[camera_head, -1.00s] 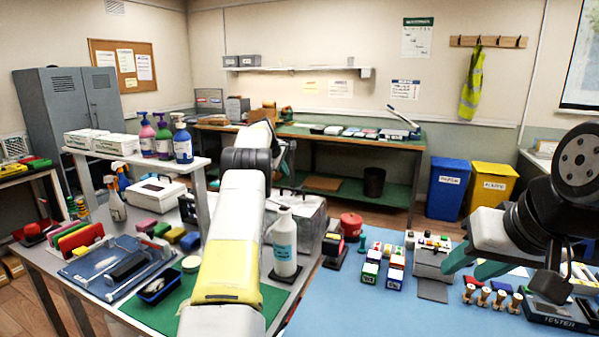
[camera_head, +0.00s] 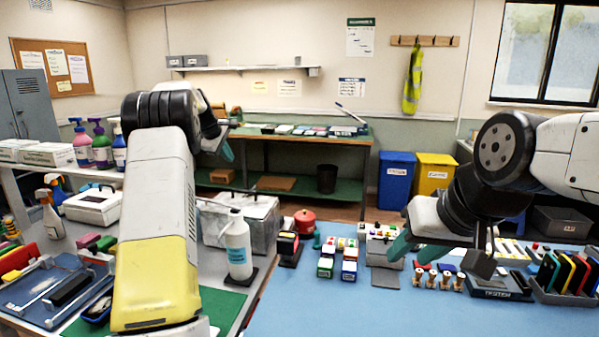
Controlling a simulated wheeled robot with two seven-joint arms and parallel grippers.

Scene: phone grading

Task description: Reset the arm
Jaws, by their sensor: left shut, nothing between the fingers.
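My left arm rises from the bottom left, and its wrist bends over the far end of the left table. My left gripper (camera_head: 227,151) shows only as a small teal piece beside the wrist. It is shut and empty, held in the air in front of the back workbench. My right arm comes in from the right. My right gripper (camera_head: 420,247) has its teal fingers apart and points down over the blue mat (camera_head: 350,308), near the stamps. It seems to hold nothing, though its wrist hides part of it.
Small coloured boxes (camera_head: 349,271), wooden stamps (camera_head: 431,279) and a rack of phones (camera_head: 565,295) line the mat's back. The mat's front is clear.

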